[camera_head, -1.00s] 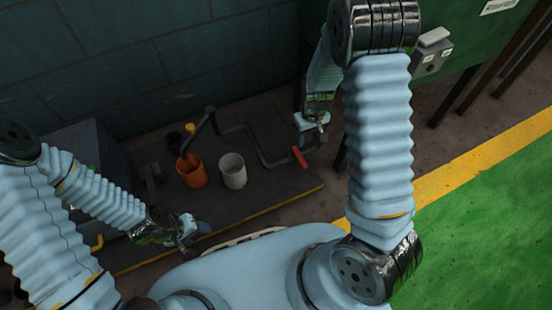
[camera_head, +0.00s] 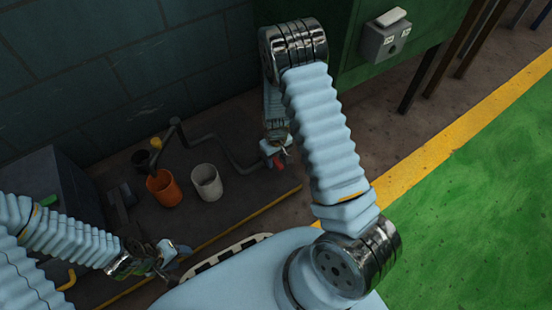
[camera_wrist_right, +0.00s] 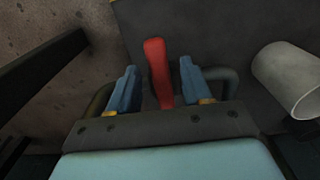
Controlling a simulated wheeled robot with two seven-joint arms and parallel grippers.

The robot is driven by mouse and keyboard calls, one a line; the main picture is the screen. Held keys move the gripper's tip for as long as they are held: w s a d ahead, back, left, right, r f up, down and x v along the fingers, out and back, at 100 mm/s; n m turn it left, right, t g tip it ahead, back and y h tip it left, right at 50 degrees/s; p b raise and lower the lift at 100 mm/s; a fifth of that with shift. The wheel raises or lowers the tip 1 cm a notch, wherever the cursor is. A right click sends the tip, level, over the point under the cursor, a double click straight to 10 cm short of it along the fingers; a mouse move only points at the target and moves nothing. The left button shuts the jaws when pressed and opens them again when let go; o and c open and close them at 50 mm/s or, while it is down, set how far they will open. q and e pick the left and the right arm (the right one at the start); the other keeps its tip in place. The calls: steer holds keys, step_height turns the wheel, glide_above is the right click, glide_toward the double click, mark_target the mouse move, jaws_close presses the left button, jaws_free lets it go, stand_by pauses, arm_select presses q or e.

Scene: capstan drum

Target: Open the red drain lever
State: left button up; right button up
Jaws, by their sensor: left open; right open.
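The red drain lever (camera_head: 279,165) sits at the end of a dark bent pipe (camera_head: 236,158) near the right end of the low dark platform. In the right wrist view the lever (camera_wrist_right: 158,70) stands between the two blue fingers of my right gripper (camera_wrist_right: 160,88), with a gap on each side. My right gripper (camera_head: 275,150) is open around the lever and partly covers it in the head view. My left gripper (camera_head: 170,254) is open and empty, low at the front left of the platform, away from the lever.
An orange cup (camera_head: 164,188) and a white cup (camera_head: 207,182) stand on the platform (camera_head: 225,205); the white cup (camera_wrist_right: 290,78) also shows in the right wrist view. A green cabinet with a grey switch box (camera_head: 386,38) is behind. Green floor (camera_head: 480,200) lies open at right.

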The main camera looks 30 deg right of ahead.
steer(key=shift+c, duration=0.3)
jaws_close()
steer(key=shift+a+m, duration=0.1)
steer(key=shift+m, duration=0.2)
steer(key=shift+w+a+m+p, duration=0.7)
steer(key=shift+a+m+p, duration=0.15)
steer(key=shift+m, duration=2.1)
steer(key=shift+w+a+m+p, duration=0.75)
steer(key=shift+m+p, duration=0.15)
steer(key=shift+m, duration=2)
steer(key=shift+w+a+m+p, duration=0.7)
steer(key=shift+a+m+p, duration=0.15)
steer(key=shift+m, duration=2.1)
steer(key=shift+o, duration=0.3)
jaws_free()
